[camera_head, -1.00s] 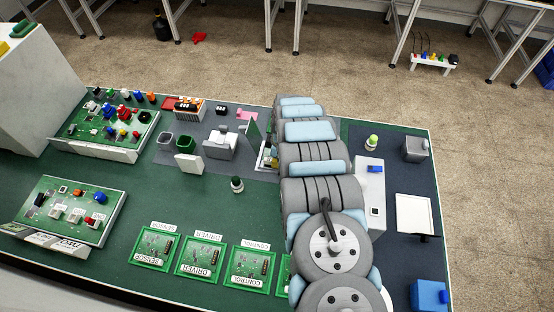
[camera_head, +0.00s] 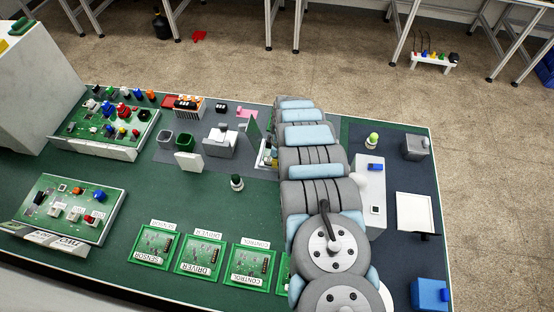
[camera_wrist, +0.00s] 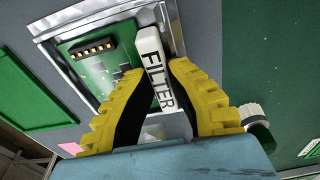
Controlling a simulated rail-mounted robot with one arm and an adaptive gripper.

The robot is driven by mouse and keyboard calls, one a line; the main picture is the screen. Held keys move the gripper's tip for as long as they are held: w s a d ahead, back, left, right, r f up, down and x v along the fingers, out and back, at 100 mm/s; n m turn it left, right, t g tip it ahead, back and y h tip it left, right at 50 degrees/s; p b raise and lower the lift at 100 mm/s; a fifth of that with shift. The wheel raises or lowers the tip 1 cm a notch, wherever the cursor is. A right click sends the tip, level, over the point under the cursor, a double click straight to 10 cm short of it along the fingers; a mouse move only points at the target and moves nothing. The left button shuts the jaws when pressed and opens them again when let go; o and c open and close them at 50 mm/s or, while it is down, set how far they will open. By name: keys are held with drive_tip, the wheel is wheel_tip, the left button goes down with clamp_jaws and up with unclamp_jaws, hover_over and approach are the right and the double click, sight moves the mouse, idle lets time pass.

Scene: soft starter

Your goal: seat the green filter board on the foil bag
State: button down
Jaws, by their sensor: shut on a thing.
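The green filter board (camera_wrist: 122,62) shows in the wrist view with a black pin header and a white strip lettered FILTER along its right side. My gripper (camera_wrist: 158,70) has its two yellow fingers shut on that white strip. The foil bag (camera_wrist: 178,35) appears as a shiny silver border around and below the board. The board looks within this border, but I cannot tell whether it touches the bag.
In the head view, several labelled green boards (camera_head: 201,257) line the front edge. A white tray (camera_head: 413,212) lies right of my arm.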

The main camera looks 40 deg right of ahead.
drive_tip(key=shift+f, duration=0.1)
drive_tip(key=c, duration=1.1)
unclamp_jaws()
drive_tip(key=shift+d+r, duration=0.1)
drive_tip(key=shift+r, duration=0.85)
drive_tip(key=shift+s+d+r, duration=0.1)
drive_tip(key=shift+s+r, duration=0.1)
drive_tip(key=shift+r, duration=1.45)
drive_tip(key=shift+s+d+r, duration=0.1)
drive_tip(key=shift+s+r, duration=0.15)
drive_tip(key=shift+r, duration=1.45)
drive_tip(key=shift+s+d+r, duration=0.1)
drive_tip(key=shift+s+r, duration=0.1)
drive_tip(key=shift+r, duration=1.45)
